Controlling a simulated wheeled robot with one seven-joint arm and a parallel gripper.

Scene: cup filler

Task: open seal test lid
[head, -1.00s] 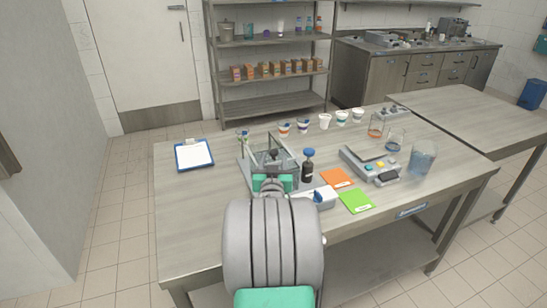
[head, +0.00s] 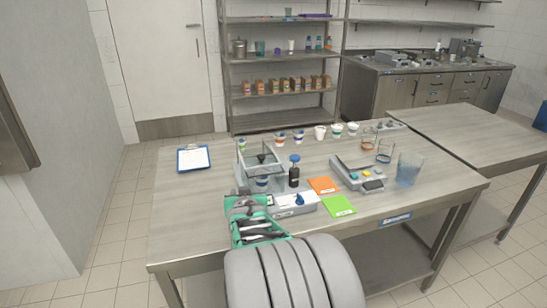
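The seal test device is a clear, box-like chamber (head: 272,160) in a grey frame, left of the middle of the table in the head view. I cannot tell the lid clearly from the rest of the chamber or whether it is shut. A grey base with a blue knob (head: 299,199) sits in front of it. My gripper (head: 245,204), with grey and green parts, is at the near left of the device, over the table's front. The fingertips are not clear, and I cannot tell whether they touch anything.
A dark bottle with a blue top (head: 294,175) stands right of the chamber. Orange (head: 323,185) and green (head: 338,206) cards, a scale-like device (head: 358,172) and a clear jug (head: 409,169) lie further right. Several cups line the back. A clipboard (head: 194,158) lies left, with bare table around it.

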